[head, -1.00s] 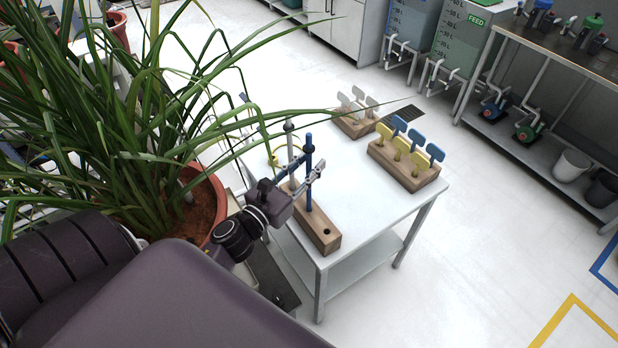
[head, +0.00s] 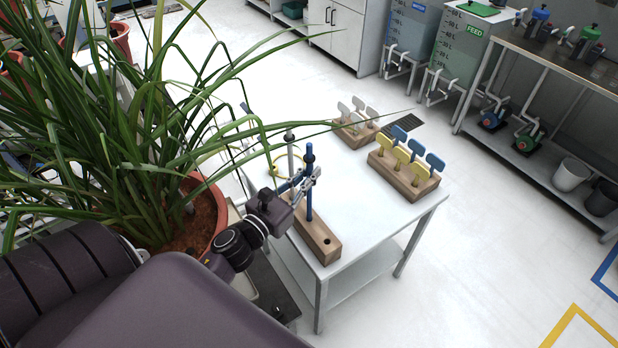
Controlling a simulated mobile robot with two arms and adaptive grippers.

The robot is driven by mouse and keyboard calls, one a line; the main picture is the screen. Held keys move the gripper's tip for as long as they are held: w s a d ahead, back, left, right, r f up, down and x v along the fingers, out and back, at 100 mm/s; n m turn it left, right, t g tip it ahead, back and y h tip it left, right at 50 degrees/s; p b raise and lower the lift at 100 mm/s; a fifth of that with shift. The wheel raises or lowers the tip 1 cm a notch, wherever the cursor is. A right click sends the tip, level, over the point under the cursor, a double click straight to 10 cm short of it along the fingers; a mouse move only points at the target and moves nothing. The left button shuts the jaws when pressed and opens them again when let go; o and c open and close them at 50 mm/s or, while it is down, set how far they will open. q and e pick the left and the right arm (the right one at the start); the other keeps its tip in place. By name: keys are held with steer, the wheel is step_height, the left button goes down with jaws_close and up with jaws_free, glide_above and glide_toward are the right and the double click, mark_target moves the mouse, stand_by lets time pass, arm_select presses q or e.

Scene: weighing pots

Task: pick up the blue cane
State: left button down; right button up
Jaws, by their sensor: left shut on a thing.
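The blue cane (head: 309,207) stands upright in a wooden block (head: 319,244) at the near edge of the white table. My left gripper (head: 311,179) is shut on the cane in its upper part, reaching in from the left. The cane's foot still meets the block, and its top sticks up above the fingers. A grey cane (head: 290,152) stands behind it, partly hidden by the gripper. An empty hole shows at the block's near end. My right gripper is not in view.
A large potted plant (head: 205,215) stands left of the table (head: 385,218), its long leaves hanging over it. A yellow ring (head: 278,166) lies behind the block. Wooden holders with yellow and blue tags (head: 404,170) and grey tags (head: 356,128) stand at the back.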

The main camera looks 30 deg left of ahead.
arm_select(q)
step_height(320, 180, up, 15)
steer(key=p, duration=1.3)
glide_above(309, 145)
steer(key=shift+r, duration=0.15)
step_height(309, 145, up, 2)
steer(key=shift+r, duration=1.2)
